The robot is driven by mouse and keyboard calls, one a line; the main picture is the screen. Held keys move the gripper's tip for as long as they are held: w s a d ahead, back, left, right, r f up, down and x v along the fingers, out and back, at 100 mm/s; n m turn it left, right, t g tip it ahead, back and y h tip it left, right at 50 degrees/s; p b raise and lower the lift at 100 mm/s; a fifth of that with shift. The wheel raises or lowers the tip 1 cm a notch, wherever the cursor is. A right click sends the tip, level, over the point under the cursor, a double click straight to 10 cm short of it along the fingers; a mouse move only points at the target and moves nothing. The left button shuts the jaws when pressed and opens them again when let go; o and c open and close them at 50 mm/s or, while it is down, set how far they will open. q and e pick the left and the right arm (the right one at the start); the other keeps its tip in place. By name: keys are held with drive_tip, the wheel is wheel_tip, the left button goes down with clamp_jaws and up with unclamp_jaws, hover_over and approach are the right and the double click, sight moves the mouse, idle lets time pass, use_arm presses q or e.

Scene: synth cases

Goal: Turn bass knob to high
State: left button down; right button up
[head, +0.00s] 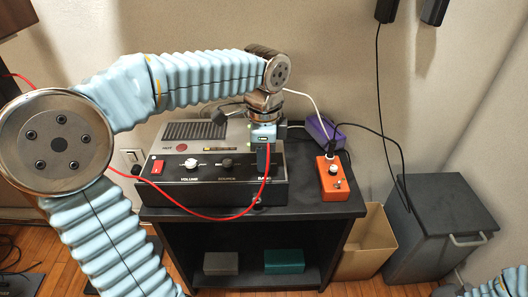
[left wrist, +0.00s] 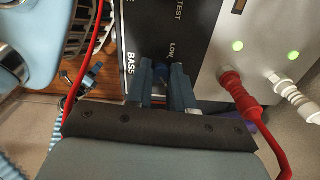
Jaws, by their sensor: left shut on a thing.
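The amplifier (head: 224,192) sits on a black stand, with a grey top and a black front panel labelled VOLUME, SOURCE and BASS. My left gripper (head: 263,157) is at the right end of this panel, above the BASS label. In the left wrist view its fingers (left wrist: 162,88) are shut around the bass knob (left wrist: 160,74), which is mostly hidden between them. The words BASS and LOW show beside the fingers. The knob's pointer cannot be made out. The volume knob (head: 191,164) is light-coloured, and the source knob (head: 227,162) is dark. My right gripper is not in view.
A red cable (head: 222,218) loops across the amplifier's front and passes close to my left gripper. An orange pedal (head: 333,178) and a purple box (head: 322,130) stand to the right. A red switch (head: 157,167) is at the panel's left. A bin (head: 440,220) stands beside the stand.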

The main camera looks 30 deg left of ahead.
use_arm(q)
drive_tip(key=shift+m, duration=0.4)
drive_tip(key=c, duration=1)
unclamp_jaws()
wheel_tip(320, 180, up, 14)
drive_tip(key=p, duration=0.2)
drive_tip(key=shift+f+p, duration=0.1)
drive_tip(key=shift+p, duration=0.25)
